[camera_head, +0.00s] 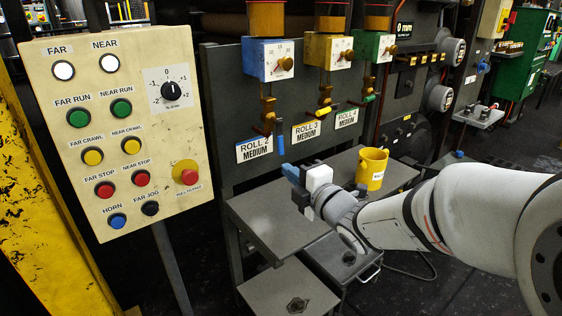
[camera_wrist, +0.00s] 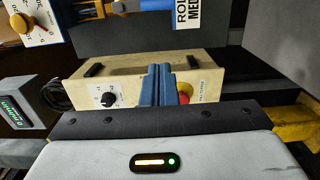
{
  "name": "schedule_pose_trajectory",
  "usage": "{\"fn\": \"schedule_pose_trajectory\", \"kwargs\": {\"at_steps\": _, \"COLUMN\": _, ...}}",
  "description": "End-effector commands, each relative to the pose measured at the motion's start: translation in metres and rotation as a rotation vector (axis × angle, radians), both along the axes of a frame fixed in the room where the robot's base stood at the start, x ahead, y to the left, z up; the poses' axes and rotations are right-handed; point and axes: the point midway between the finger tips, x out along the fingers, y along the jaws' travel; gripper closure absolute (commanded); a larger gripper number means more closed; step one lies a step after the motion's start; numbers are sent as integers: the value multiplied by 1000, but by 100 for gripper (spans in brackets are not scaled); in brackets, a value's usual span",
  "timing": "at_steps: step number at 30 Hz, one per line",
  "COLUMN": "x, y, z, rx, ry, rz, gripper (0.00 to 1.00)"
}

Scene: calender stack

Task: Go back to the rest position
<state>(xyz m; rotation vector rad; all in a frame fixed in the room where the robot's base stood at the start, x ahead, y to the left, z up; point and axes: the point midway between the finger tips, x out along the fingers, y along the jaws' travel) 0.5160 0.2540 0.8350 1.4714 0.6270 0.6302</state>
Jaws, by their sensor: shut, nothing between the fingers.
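My gripper (camera_head: 290,174) is at the end of my white arm, which reaches in from the right in the head view. Its blue fingers are together with nothing between them; they also show in the wrist view (camera_wrist: 157,86). It is in the air above the grey table, left of a yellow mug and below the Roll 2 sign. In the wrist view the beige control panel (camera_wrist: 130,80) lies beyond the fingers, which hide part of it. The fingers appear apart from the panel.
The control panel (camera_head: 120,128) with several buttons and a red stop knob stands at the left. The yellow mug (camera_head: 371,168) is on the grey table (camera_head: 262,212). Roll valves with blue (camera_head: 268,60), yellow (camera_head: 326,52) and green boxes are behind. A dark case (camera_head: 335,262) is below.

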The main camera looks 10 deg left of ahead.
Motion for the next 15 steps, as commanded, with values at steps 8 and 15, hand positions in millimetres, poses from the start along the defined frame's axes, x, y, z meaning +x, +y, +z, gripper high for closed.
{"fn": "schedule_pose_trajectory", "kwargs": {"at_steps": 8, "x": -2, "y": -28, "z": 21, "rx": 10, "ry": 83, "rz": -79, "gripper": 100}}
{"fn": "schedule_pose_trajectory", "kwargs": {"at_steps": 15, "x": 4, "y": -110, "z": 69, "rx": 116, "ry": 461, "rz": -431, "gripper": 100}}
